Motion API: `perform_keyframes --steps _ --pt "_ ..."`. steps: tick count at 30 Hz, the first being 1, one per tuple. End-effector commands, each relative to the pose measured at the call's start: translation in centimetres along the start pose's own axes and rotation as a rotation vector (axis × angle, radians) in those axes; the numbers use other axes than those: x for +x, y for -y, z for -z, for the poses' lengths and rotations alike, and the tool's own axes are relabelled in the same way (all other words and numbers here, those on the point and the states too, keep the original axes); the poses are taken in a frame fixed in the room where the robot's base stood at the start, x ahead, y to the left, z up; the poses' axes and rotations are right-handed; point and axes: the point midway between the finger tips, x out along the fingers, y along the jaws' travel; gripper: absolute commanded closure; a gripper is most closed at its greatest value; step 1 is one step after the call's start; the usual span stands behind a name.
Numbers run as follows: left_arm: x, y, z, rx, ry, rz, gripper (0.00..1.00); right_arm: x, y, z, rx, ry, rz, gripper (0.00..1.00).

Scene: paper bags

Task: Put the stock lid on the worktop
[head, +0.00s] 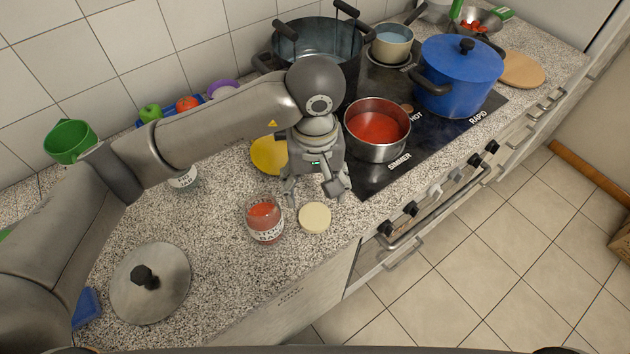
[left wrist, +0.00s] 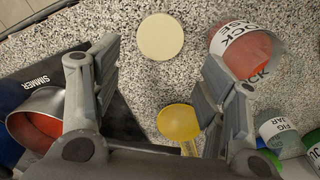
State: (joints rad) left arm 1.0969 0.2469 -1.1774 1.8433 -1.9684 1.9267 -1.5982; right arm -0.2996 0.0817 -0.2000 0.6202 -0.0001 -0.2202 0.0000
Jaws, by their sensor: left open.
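A round cream lid (head: 314,217), which looks like the stock lid, lies flat on the speckled worktop (head: 215,225), near its front edge. It also shows in the left wrist view (left wrist: 160,37), beyond the fingertips. Beside it stands an open glass jar with red contents (head: 265,222); its label partly reads "OCK" in the left wrist view (left wrist: 245,50). My left gripper (head: 314,190) is open and empty, just behind and above the lid, pointing down. In the left wrist view its fingers (left wrist: 160,75) stand wide apart with nothing between them. My right gripper is not in view.
A pan of red sauce (head: 377,130), a blue pot (head: 458,77) and a large dark pot (head: 325,45) stand on the hob. A yellow item (head: 268,155) lies behind the gripper. A metal pot lid (head: 150,282) lies at left, with bare worktop between it and the jar.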

Motion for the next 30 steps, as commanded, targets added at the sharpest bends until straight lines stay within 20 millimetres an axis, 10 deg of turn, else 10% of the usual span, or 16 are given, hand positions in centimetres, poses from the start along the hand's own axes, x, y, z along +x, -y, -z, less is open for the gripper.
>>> perform_keyframes --steps 30 --pt "-2.8 0.0 0.0 0.000 0.001 0.000 0.33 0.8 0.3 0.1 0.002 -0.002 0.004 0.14"
